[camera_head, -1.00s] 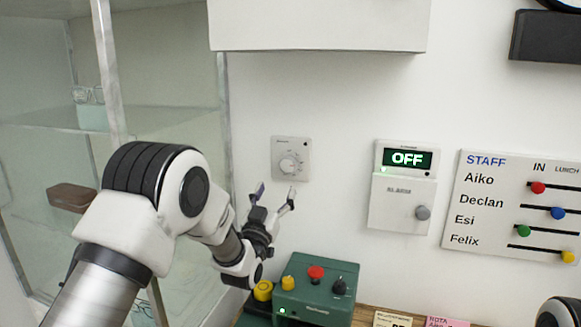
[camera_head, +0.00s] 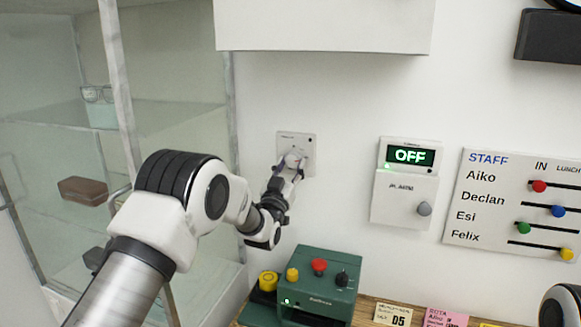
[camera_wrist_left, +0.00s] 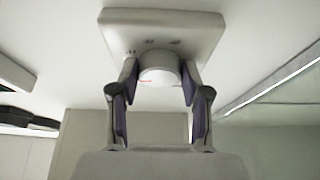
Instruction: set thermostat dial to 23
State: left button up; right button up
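The thermostat (camera_head: 309,143) is a pale square plate on the wall with a round dial (camera_head: 294,157) low on its face. In the left wrist view the plate (camera_wrist_left: 185,25) is close at the top, and the white dial (camera_wrist_left: 160,68) sticks out from it. My left gripper (camera_head: 291,164) is at the thermostat, with one fingertip on each side of the dial. In the wrist view its fingertips (camera_wrist_left: 159,74) meet the dial's sides. The dial's numbers and setting cannot be read. My right gripper is not in view.
A white alarm box (camera_head: 404,199) under an OFF display (camera_head: 409,155) is to the right. A staff board (camera_head: 515,205) with coloured sliders is further right. A green box (camera_head: 318,273) with knobs stands below. A glass cabinet (camera_head: 165,110) is on the left, and a white box (camera_head: 325,25) overhangs above.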

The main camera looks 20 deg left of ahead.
pick_arm(q)
jog(key=m+h+b, duration=0.1)
jog(key=m+b, duration=0.1)
jog(key=m+h+b, duration=0.1)
jog(key=m+b, duration=0.1)
jog(key=m, duration=0.1)
jog(key=shift+a+f+h, duration=0.1)
jog(key=shift+a+h, duration=0.1)
jog(key=shift+h, duration=0.2)
jog(key=m+h+b, duration=0.1)
jog(key=m, duration=0.1)
jog(key=m+g+h+b, duration=0.1)
jog(key=m, duration=0.2)
jog(key=shift+a+b, duration=0.15)
jog(key=shift+b, duration=0.25)
jog(key=m, duration=0.1)
jog(key=m+g+h+b, duration=0.1)
jog(key=m, duration=0.1)
jog(key=shift+a+r+m+g, duration=0.1)
jog(key=shift+r+m+g, duration=0.2)
jog(key=shift+r+m+g+h+b, duration=0.1)
jog(key=shift+m+g+h+b, duration=0.3)
jog(key=shift+m, duration=0.7)
jog(key=shift+a+r+m+g, duration=0.1)
jog(key=shift+m+g, duration=0.35)
jog(key=shift+m, duration=0.8)
jog(key=shift+r+m+g, duration=0.1)
jog(key=shift+m+g, duration=0.35)
jog(key=shift+m, duration=0.8)
jog(key=shift+f, duration=0.1)
